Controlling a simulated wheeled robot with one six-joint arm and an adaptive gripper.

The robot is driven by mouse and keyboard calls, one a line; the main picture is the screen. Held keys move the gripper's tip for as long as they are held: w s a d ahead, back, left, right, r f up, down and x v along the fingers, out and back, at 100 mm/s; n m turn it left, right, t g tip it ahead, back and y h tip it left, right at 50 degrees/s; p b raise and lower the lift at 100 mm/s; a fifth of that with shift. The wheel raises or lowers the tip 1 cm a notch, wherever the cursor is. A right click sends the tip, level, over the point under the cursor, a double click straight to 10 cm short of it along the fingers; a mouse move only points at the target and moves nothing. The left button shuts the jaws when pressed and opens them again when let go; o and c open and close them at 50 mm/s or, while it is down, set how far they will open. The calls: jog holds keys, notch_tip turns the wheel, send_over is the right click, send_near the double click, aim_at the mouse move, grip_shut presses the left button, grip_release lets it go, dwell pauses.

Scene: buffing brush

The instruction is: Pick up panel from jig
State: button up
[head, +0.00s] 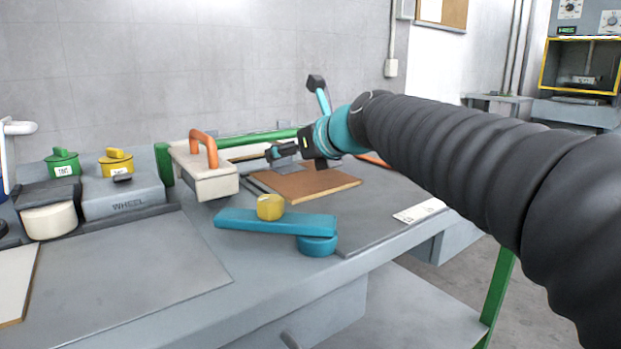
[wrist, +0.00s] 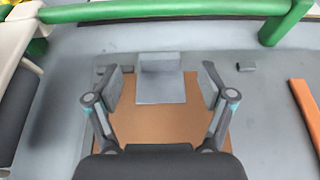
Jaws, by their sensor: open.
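The panel (head: 313,187) is a flat brown board lying on the grey jig plate on the bench. In the wrist view the panel (wrist: 160,122) lies beneath my gripper, its far edge under a grey block (wrist: 160,80). My gripper (head: 272,153) is over the panel's far left part in the head view. In the wrist view my gripper (wrist: 160,85) is open, its two fingers spread to either side of the grey block, with nothing between them that I can tell is gripped. Part of the panel is hidden by the gripper's body.
A white block with an orange handle (head: 205,168) stands left of the panel. A blue bar (head: 275,222) with a yellow knob (head: 270,207) lies in front. A green rail (wrist: 165,12) runs behind. An orange strip (wrist: 306,112) lies at the right.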

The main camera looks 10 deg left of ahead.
jog(key=shift+f+b+x, duration=0.15)
jog(key=shift+b+x, duration=0.05)
jog(key=shift+x, duration=1.2)
jog(key=shift+f+b+x, duration=0.1)
jog(key=shift+b+x, duration=0.1)
jog(key=shift+x, duration=1.15)
jog(key=shift+s, duration=0.1)
jog(key=c, duration=1.3)
